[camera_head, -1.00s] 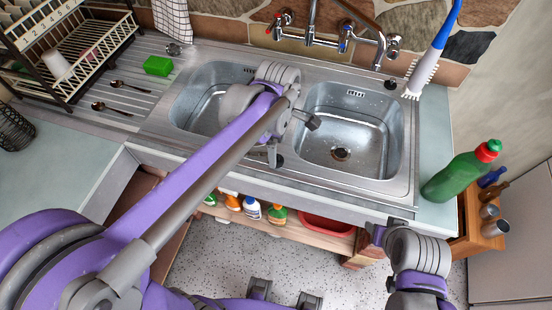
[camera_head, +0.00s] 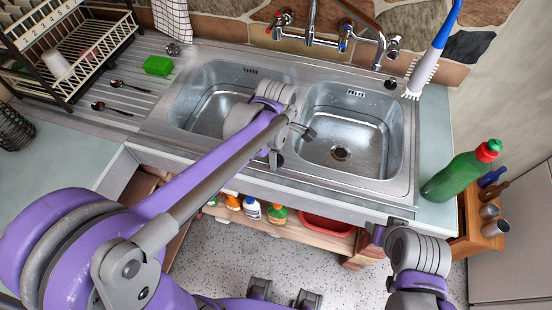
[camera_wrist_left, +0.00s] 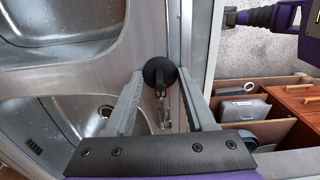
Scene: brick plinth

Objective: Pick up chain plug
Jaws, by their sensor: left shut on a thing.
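The chain plug (camera_wrist_left: 158,74) is a round black stopper in the left wrist view, with a small metal piece and a thin chain by it. It lies between the fingertips of my left gripper (camera_wrist_left: 160,80), which is shut on it. In the head view my left gripper (camera_head: 275,156) is at the front rim of the sink (camera_head: 290,170), between the two basins. There the plug shows only as a small dark spot, mostly hidden by the wrist. My right gripper (camera_head: 374,238) is low in front of the counter at the right; its jaws are not clear.
A green bottle (camera_head: 462,172) stands on the counter to the right. Taps (camera_head: 340,40) and a brush (camera_head: 432,55) rise behind the sink. A green sponge (camera_head: 158,65), spoons (camera_head: 118,108) and a dish rack (camera_head: 75,50) are at the left. Bottles (camera_head: 252,208) stand on the shelf below.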

